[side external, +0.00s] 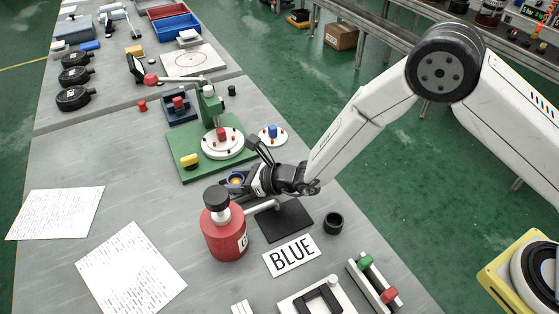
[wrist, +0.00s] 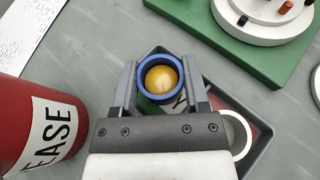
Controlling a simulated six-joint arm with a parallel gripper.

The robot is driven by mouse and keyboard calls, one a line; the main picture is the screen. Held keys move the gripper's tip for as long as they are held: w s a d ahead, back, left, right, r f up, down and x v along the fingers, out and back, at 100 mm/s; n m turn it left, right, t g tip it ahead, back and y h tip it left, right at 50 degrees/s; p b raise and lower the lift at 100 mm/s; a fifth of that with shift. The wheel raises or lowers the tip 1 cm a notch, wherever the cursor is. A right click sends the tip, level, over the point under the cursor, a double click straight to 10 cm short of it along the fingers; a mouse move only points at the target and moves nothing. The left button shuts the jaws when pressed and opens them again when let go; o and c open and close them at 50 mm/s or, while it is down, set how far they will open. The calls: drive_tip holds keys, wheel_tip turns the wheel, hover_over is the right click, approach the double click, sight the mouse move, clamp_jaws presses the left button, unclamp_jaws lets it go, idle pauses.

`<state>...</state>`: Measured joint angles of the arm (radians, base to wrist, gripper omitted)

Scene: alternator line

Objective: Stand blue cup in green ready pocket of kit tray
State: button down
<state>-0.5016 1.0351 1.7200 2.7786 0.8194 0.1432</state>
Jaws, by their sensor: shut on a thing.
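The blue cup (wrist: 144,85) is a round ring-walled cup with a yellow ball-like thing inside, seen from above in the wrist view. My gripper (wrist: 160,85) is shut on it, with one finger on each side. In the side external view the cup (side external: 235,176) shows just left of my gripper (side external: 246,182), behind the red can. A dark grey tray with a raised rim (wrist: 264,142) lies under the gripper in the wrist view, probably the kit tray. The cup is over its upper left part; its height above it is unclear.
A red grease can (side external: 226,240) stands close to the gripper, also at left in the wrist view (wrist: 35,125). A green base with a white dial (side external: 222,145) is behind. A black mat (side external: 287,221), a BLUE card (side external: 291,256) and a black cup (side external: 333,223) lie in front.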

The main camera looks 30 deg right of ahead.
drive_tip(key=shift+s+d+f, duration=0.1)
drive_tip(key=shift+s+f, duration=0.1)
drive_tip(key=shift+f, duration=0.3)
unclamp_jaws()
drive_tip(key=shift+s+d, duration=0.15)
drive_tip(key=shift+s+d+r, duration=0.25)
drive_tip(key=shift+s+d, duration=0.1)
drive_tip(key=shift+r+v, duration=0.25)
drive_tip(key=shift+v, duration=1.35)
drive_tip(key=shift+r+v, duration=0.25)
drive_tip(key=shift+v, duration=1.3)
drive_tip(key=shift+w+a+r, duration=0.1)
drive_tip(key=shift+w, duration=0.05)
